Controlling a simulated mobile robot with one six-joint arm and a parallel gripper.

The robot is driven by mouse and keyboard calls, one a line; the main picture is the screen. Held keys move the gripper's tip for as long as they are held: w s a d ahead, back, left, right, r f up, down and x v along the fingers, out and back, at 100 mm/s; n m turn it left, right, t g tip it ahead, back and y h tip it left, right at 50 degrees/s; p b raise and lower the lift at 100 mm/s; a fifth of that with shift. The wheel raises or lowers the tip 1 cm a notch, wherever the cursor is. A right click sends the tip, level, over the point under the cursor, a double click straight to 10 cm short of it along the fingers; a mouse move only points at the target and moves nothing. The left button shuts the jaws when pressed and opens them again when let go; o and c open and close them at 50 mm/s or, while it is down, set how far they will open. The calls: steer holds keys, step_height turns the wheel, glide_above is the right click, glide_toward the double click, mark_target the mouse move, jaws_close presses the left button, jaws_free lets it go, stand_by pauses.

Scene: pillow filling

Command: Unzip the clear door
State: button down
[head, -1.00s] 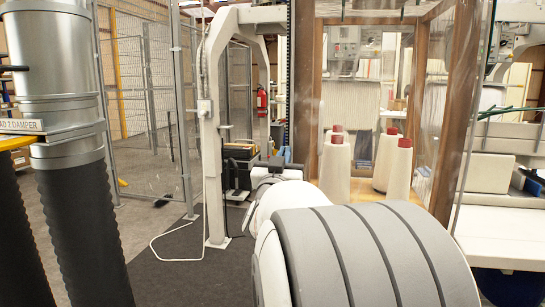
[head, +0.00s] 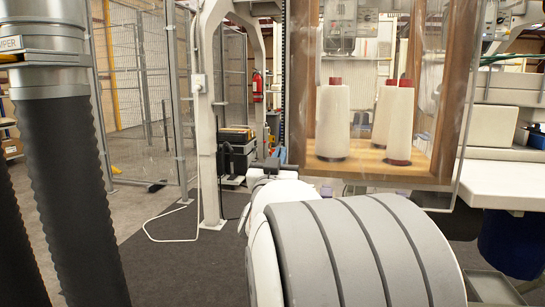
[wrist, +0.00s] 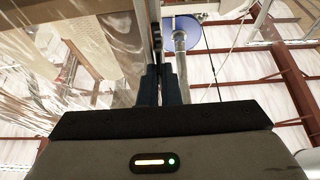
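The clear door (head: 385,100) is a see-through sheet on the front of a wooden-framed case with white yarn cones inside. In the wrist view, a clear, wrinkled sheet (wrist: 95,40) lies left of the fingers, beside a narrow upright edge. My gripper (wrist: 160,70) points up along this edge. Its two dark fingers are close together, with only a thin line between them. I cannot see a zipper pull or tell whether the fingers hold one. In the head view, my arm hides the fingers.
Yarn cones (head: 333,120) stand on the case's wooden floor. A white machine table (head: 500,185) is at the right. A grey pipe with a black hose (head: 70,190) stands at the left. A white post (head: 207,130) and mesh fence are behind. Dark floor lies open at centre left.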

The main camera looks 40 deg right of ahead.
steer(key=c, duration=1.6)
jaws_free()
steer(key=shift+d, duration=0.1)
steer(key=p+v, duration=0.1)
steer(key=v, duration=0.7)
steer(key=shift+w, duration=0.1)
